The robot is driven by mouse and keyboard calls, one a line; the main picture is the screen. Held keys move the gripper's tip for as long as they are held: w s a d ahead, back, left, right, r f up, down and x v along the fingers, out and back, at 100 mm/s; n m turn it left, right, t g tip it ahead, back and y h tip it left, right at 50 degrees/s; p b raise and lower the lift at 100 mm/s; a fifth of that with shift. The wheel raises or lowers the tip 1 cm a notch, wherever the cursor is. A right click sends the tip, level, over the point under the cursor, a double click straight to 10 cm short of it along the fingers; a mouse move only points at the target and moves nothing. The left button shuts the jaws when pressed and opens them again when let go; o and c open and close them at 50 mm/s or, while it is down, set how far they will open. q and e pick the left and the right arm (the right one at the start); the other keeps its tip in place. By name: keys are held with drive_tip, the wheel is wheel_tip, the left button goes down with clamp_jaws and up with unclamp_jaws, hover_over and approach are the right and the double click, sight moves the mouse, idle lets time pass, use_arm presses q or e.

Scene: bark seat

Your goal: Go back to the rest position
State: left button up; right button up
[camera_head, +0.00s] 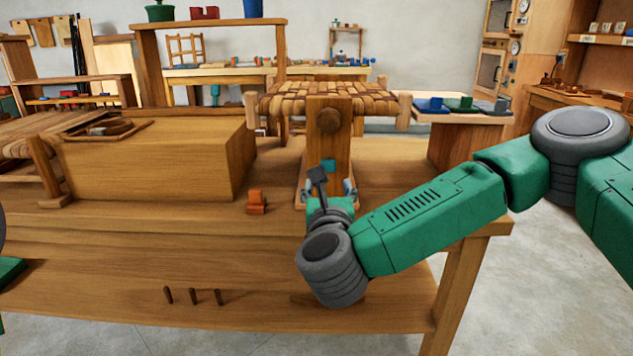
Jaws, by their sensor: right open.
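A woven bark seat (335,98) in brown and tan strips lies level on top of a wooden post (327,133), with pale frame ends sticking out at its sides. My right arm comes in from the right, and its gripper (328,184) is in front of the lower part of the post, below the seat. It is open, with nothing seen between its fingers. My own wrist and the small size hide part of it, so I cannot tell if it touches the post. Only a sliver of my left arm shows at the left edge; its gripper is out of view.
The wooden bench (230,255) holds a large wooden block (150,160) at left and a small orange object (256,201) in the middle. A side table (462,115) with coloured trays is at right. The front bench top is mostly clear.

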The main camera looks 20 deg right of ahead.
drive_tip(key=s+a+f+n+g+y+p, duration=0.1)
drive_tip(key=s+a+f+n+g+y, duration=0.1)
drive_tip(key=s+a+f+n+y, duration=0.4)
drive_tip(key=s+a+f+n+g+y+p, duration=0.2)
drive_tip(key=s+f+n, duration=0.1)
drive_tip(key=f+n, duration=0.6)
drive_tip(key=s+d+f+n+g+p, duration=0.2)
drive_tip(key=s+f+n+g, duration=0.2)
drive_tip(key=s+f+n, duration=0.5)
drive_tip(key=s+d+f+n+g+h+p, duration=0.1)
drive_tip(key=s+d+f+n+g, duration=0.1)
drive_tip(key=s+d+n+g, duration=0.2)
drive_tip(key=s+d+f+n+g+h+p, duration=0.1)
drive_tip(key=s+d+f+n+g+h, duration=0.1)
drive_tip(key=s+d+n, duration=0.9)
drive_tip(key=s+d+f+g, duration=0.1)
drive_tip(key=s+d+g, duration=0.1)
drive_tip(key=s, duration=0.3)
drive_tip(key=shift+s+g+p, duration=0.2)
drive_tip(key=shift+g+p, duration=0.1)
drive_tip(key=shift+g, duration=0.1)
drive_tip(key=shift+w, duration=0.1)
